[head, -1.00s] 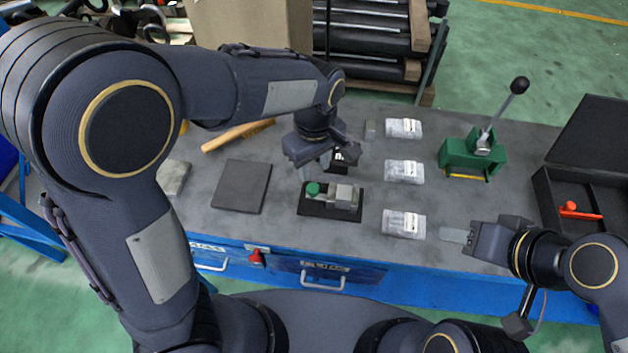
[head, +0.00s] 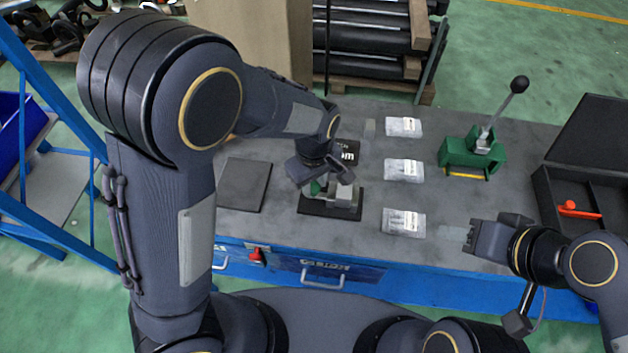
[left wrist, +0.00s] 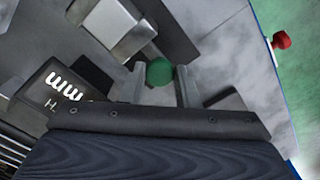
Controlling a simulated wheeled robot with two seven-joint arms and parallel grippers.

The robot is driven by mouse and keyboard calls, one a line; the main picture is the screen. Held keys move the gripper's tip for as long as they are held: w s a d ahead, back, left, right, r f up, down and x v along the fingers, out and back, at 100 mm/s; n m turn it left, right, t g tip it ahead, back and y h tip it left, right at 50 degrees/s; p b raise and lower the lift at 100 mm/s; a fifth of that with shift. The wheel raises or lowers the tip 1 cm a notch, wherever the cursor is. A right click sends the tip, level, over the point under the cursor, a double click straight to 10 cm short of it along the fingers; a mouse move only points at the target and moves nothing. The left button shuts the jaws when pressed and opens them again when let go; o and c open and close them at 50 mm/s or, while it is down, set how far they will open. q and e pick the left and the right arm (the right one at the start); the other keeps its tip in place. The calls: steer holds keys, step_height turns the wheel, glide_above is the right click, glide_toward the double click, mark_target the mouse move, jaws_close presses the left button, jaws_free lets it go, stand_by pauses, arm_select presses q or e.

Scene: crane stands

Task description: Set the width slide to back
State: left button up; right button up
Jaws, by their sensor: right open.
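The slide fixture (head: 345,208) is a grey metal block with a green knob (head: 315,188) on a black base plate, at the middle of the bench. My left gripper (head: 322,184) is over it and partly hides it. In the left wrist view the green knob (left wrist: 159,72) lies between the two spread fingers, with small gaps showing beside it. A black plate with white "mm" lettering (head: 347,150) is behind the fixture; it also shows in the left wrist view (left wrist: 62,85). My right gripper (head: 470,236) is open and empty at the bench's front right.
Three clear labelled bags (head: 404,170) lie in a column right of the fixture. A green lever press (head: 472,155) and a black open box (head: 570,190) with a red-orange tool stand further right. A dark flat pad (head: 243,185) lies to the left.

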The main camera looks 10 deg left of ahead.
mark_target(302, 195)
arm_select(q)
jaws_close()
steer(key=shift+a, duration=1.5)
steer(key=shift+o, duration=2)
jaws_free()
steer(key=shift+w, duration=0.1)
steer(key=shift+o, duration=0.5)
steer(key=shift+a, duration=0.1)
steer(key=shift+r, duration=0.1)
steer(key=shift+r, duration=0.4)
step_height(302, 195, up, 7)
